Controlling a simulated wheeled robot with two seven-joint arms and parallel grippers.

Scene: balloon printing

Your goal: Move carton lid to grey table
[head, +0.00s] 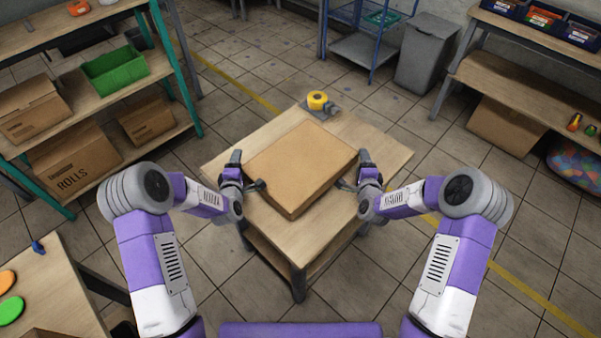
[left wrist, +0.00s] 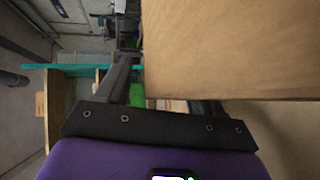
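The flat brown carton lid (head: 302,163), a closed-looking box shape, lies over the wooden-topped table (head: 385,155) in the middle of the head view. In the left wrist view the cardboard (left wrist: 235,45) fills the upper right, very near, and partly hides one finger. I cannot tell whether either gripper touches it.
A yellow tape dispenser (head: 318,101) stands behind the carton on the same table. A shelf with cartons and a green bin (head: 115,72) is at left. A grey bin (head: 427,52) and blue rack (head: 362,45) stand at the back. Another table (head: 50,290) is at lower left.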

